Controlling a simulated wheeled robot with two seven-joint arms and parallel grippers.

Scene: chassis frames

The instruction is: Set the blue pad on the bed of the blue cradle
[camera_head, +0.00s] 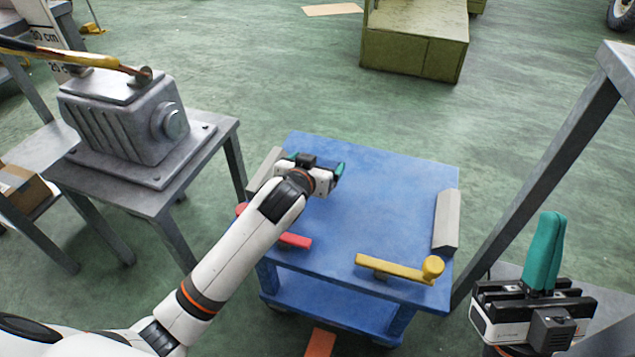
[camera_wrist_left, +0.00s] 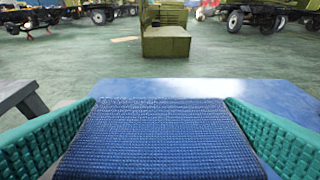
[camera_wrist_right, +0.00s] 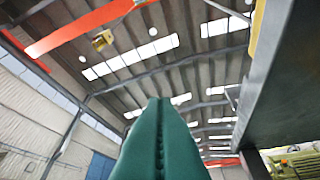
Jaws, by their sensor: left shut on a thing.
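The blue pad (camera_wrist_left: 165,140), with a woven-looking surface, fills the space between the green fingers of my left gripper (camera_head: 318,166) in the left wrist view. That gripper is shut on it. In the head view the pad cannot be told apart from the blue surface behind it. The blue cradle (camera_head: 385,215) is a cart-like stand with a flat bed and grey side blocks. My left gripper is over the far left part of the bed. Whether the pad touches the bed cannot be told. My right gripper (camera_head: 545,250) is shut and empty, pointing up, right of the cradle.
A yellow handle (camera_head: 400,268) and a red one (camera_head: 295,240) sit at the cradle's near edge. Grey blocks (camera_head: 446,222) flank the bed. A grey table with a gearbox-like housing (camera_head: 125,120) stands left. A grey frame post (camera_head: 550,170) rises on the right.

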